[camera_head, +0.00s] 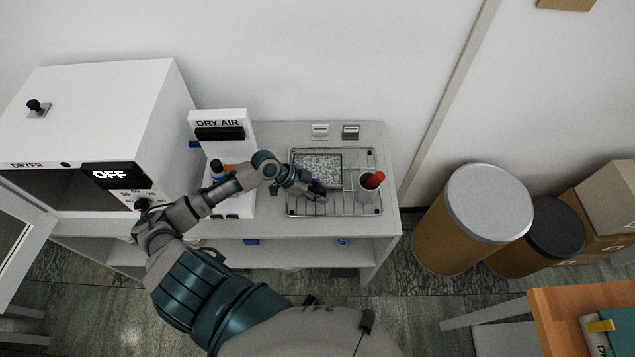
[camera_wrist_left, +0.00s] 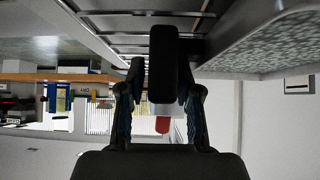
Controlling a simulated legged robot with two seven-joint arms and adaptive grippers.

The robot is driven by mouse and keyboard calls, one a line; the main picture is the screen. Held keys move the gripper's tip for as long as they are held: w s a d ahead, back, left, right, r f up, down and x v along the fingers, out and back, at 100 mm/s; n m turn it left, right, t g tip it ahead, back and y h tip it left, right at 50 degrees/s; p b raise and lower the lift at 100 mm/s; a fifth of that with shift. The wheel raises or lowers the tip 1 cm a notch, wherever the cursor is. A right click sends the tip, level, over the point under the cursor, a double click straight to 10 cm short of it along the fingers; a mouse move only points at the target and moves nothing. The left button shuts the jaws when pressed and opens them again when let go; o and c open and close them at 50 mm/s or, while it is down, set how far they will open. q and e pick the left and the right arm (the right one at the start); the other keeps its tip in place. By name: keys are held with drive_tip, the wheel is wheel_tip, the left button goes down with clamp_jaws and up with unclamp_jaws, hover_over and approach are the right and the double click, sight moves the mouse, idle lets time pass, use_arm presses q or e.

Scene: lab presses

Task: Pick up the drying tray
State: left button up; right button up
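The drying tray (camera_head: 318,152) is a shallow metal tray holding speckled white granules. It sits on the left part of a wire rack (camera_head: 335,210) on the white bench. My right gripper is not in view.
A grey cup with a red-topped item (camera_head: 368,188) stands on the rack's right. A dryer marked OFF (camera_head: 110,175) has its door open at left. A DRY AIR unit (camera_head: 217,125) stands behind my left forearm. Drums (camera_head: 470,225) stand right of the bench.

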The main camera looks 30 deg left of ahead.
use_arm(q)
drive_tip(key=shift+w+d+f, duration=0.3)
drive_tip(key=shift+d+f, duration=0.1)
drive_tip(key=shift+f, duration=0.05)
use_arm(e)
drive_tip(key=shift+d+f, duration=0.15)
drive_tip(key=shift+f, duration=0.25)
use_arm(q)
drive_tip(key=shift+a+r, duration=0.1)
drive_tip(key=shift+s+a, duration=0.1)
drive_tip(key=shift+a, duration=0.2)
clamp_jaws()
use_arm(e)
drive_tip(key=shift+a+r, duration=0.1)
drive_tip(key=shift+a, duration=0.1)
use_arm(q)
drive_tip(key=shift+d, duration=0.2)
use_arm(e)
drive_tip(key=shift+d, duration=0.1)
